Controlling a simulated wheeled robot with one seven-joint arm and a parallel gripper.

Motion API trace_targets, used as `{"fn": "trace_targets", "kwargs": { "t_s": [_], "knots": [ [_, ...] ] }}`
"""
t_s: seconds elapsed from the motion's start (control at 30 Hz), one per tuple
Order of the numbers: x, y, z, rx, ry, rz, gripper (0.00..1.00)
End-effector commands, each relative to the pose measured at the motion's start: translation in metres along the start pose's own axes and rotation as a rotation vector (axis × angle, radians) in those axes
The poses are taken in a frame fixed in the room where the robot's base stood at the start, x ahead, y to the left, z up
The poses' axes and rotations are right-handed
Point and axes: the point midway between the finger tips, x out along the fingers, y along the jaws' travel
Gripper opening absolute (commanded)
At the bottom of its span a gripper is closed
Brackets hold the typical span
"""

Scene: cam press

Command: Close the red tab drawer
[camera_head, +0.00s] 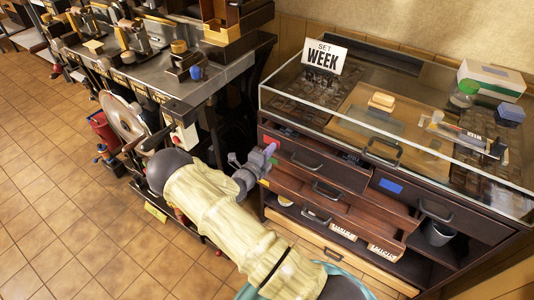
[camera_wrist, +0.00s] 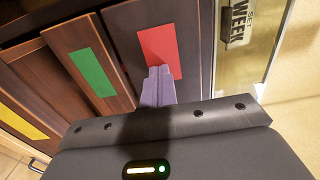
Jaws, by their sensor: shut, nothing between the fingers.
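The red tab (camera_wrist: 160,50) is on a dark wooden drawer front (camera_wrist: 122,35) of the display cabinet. In the head view, this drawer front (camera_head: 325,172) is at the upper left of the cabinet, with a dark handle (camera_head: 308,163). My gripper (camera_wrist: 159,72) is shut and empty. Its fingertips overlap the lower end of the red tab in the wrist view; I cannot tell whether they touch it. In the head view my gripper (camera_head: 264,157) is at the left end of this drawer front. How far the drawer stands out is unclear.
A green tab (camera_wrist: 92,72) and a yellow tab (camera_wrist: 22,117) mark neighbouring drawers below. A blue-tab drawer (camera_head: 391,186) is to the right. The glass case top (camera_head: 400,112) overhangs above. A workbench (camera_head: 185,88) stands at left; tiled floor (camera_head: 75,210) is open.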

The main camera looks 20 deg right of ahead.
Motion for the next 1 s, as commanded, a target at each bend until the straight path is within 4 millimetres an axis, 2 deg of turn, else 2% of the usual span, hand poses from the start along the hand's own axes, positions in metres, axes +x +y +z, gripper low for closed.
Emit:
{"fn": "trace_targets", "kwargs": {
  "t_s": [0.27, 0.5, 0.83, 1.0],
  "knots": [
    [0.005, 0.000, 0.000, 0.000, 0.002, -0.001, 0.00],
    [0.041, 0.000, 0.000, 0.001, 0.000, -0.001, 0.00],
    [0.034, -0.001, 0.001, 0.001, 0.000, 0.000, 0.00],
    [0.018, -0.003, 0.002, 0.000, 0.004, 0.000, 0.00]
  ]
}}
